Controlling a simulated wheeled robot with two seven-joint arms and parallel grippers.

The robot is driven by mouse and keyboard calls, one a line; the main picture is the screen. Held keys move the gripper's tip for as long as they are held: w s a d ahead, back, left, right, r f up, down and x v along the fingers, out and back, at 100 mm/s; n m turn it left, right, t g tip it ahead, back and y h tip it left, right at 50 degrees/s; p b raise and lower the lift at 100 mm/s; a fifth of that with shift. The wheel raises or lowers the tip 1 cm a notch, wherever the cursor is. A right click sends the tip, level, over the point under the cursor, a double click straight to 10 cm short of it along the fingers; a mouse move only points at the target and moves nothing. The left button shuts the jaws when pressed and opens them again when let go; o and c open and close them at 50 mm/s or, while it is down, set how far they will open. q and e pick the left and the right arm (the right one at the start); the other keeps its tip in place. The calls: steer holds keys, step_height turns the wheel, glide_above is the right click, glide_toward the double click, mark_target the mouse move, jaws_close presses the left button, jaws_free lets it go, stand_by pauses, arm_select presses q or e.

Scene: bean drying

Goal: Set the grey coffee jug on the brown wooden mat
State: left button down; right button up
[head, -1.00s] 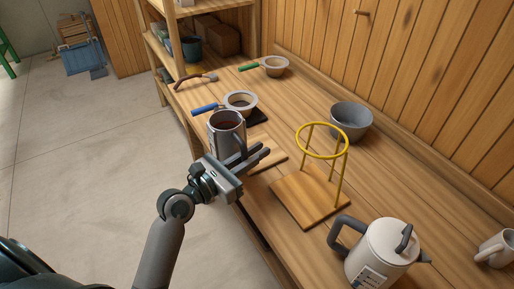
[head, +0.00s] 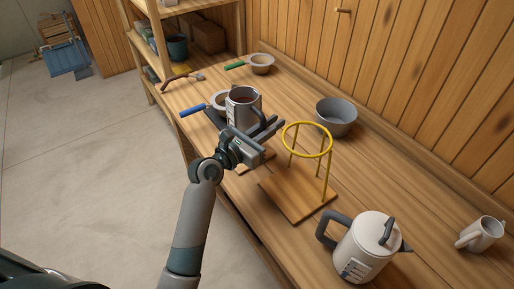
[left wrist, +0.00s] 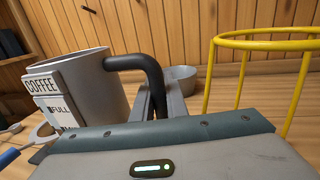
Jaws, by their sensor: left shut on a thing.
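The grey coffee jug (head: 240,108) holds dark liquid and looks upright. In the left wrist view the jug (left wrist: 92,88) shows labels reading "COFFEE" and "FULL". My left gripper (head: 262,130) is shut on its dark handle, which runs down between the fingers in the wrist view. The jug's base is hidden by the gripper, so I cannot tell whether it touches anything. The brown wooden mat (head: 268,157) lies flat on the bench, mostly hidden behind my gripper and wrist. My right gripper is out of view.
A yellow ring stand (head: 305,140) on a wooden base is close right of my gripper. A grey bowl (head: 336,118), white kettle (head: 365,248) and mug (head: 483,234) stand farther right.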

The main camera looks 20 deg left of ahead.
arm_select(q)
step_height(320, 180, down, 6)
steer(key=shift+r, duration=0.25)
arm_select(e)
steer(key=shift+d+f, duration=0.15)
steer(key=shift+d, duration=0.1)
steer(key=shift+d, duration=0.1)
arm_select(q)
steer(key=shift+f+b, duration=0.55)
steer(key=shift+f, duration=1.35)
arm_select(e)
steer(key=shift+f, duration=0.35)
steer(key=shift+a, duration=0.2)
arm_select(q)
steer(key=c, duration=1.8)
jaws_free()
steer(key=shift+f, duration=0.2)
steer(key=shift+o, duration=0.2)
